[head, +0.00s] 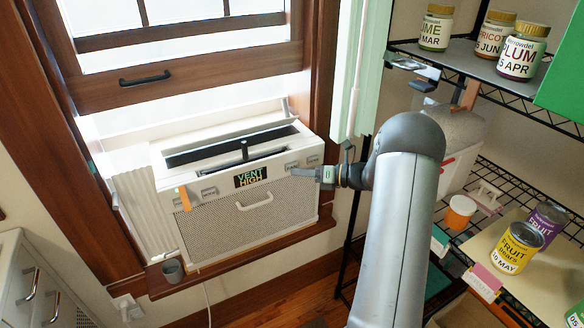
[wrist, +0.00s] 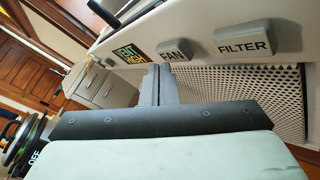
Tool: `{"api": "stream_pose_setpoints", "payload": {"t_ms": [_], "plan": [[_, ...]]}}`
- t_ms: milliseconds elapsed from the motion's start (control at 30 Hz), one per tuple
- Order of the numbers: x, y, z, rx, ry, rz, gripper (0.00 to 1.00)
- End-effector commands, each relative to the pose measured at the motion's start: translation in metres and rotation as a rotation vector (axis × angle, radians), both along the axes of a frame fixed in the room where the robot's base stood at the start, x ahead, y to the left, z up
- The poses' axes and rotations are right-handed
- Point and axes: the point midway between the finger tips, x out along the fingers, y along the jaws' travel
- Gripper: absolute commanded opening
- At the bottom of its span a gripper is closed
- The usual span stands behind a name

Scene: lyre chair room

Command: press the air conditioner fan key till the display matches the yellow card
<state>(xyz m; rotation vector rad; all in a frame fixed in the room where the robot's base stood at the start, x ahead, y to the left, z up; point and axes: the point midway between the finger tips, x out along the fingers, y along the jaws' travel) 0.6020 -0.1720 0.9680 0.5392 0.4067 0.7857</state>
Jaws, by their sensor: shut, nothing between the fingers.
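The white air conditioner (head: 222,225) sits in the window opening. Its dark display (head: 250,177) reads VENT above HIGH; the display also shows in the wrist view (wrist: 130,53). The grey FAN key (wrist: 174,51) is just right of the display, with the FILTER key (wrist: 243,38) further right. My gripper (head: 300,172) is shut and empty, its tips at the front panel by the FAN key. In the wrist view the fingers (wrist: 160,75) end just below and left of that key; contact cannot be told. No yellow card with readable text can be made out.
An orange tag (head: 184,198) hangs at the unit's front left. A handle (head: 254,202) sticks out below the display. Wire shelves with jars (head: 520,50) and cans (head: 515,248) stand at the right. A small grey cup (head: 173,270) is on the sill.

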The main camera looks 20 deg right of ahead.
Motion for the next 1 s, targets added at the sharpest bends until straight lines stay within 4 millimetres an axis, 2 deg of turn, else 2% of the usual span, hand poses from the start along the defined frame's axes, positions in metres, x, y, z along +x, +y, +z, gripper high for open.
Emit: {"api": "stream_pose_setpoints", "payload": {"t_ms": [1000], "plan": [[0.013,0.003,0.004,0.001,-0.004,0.002,0.0]]}}
